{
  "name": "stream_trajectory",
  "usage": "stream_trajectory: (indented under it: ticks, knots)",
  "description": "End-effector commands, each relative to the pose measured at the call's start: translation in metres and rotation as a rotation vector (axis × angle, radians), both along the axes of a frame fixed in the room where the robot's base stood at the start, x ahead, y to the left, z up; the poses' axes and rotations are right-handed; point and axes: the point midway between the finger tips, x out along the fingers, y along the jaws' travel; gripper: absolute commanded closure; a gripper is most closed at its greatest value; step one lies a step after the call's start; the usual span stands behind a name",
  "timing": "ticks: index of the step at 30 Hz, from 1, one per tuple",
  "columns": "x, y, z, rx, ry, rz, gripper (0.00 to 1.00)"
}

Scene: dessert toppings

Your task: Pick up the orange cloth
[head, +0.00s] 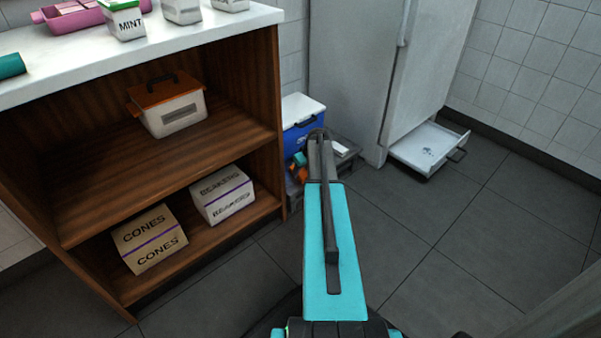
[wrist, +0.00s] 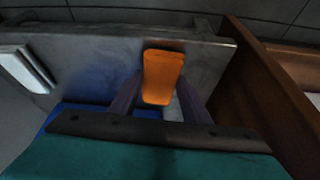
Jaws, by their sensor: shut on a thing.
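The orange cloth (wrist: 163,72) is in the middle of the wrist view, a small folded-looking orange piece between the two dark fingers. My gripper (wrist: 160,94) is shut on it. In the head view a small patch of orange (head: 301,173) shows just left of my teal arm, by the grey low stand in front of the blue cooler. My arm hides most of the gripper there. I cannot tell whether the cloth still touches the surface behind it.
A blue cooler with a white lid (head: 302,112) stands beside the wooden shelf unit (head: 140,160). An open white drawer (head: 420,146) juts out at right. The floor at right is clear.

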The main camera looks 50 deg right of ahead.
Motion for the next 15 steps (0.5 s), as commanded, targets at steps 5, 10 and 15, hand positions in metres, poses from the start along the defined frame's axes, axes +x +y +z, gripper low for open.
stream_trajectory:
  ticks: [5,10,15]
  knots:
    - [0.0,0.0,0.018,-0.001,-0.001,0.0,0.79]
    - [-0.005,0.002,0.032,0.0,0.0,-0.002,0.79]
    - [-0.029,0.009,0.033,0.001,0.002,-0.002,0.79]
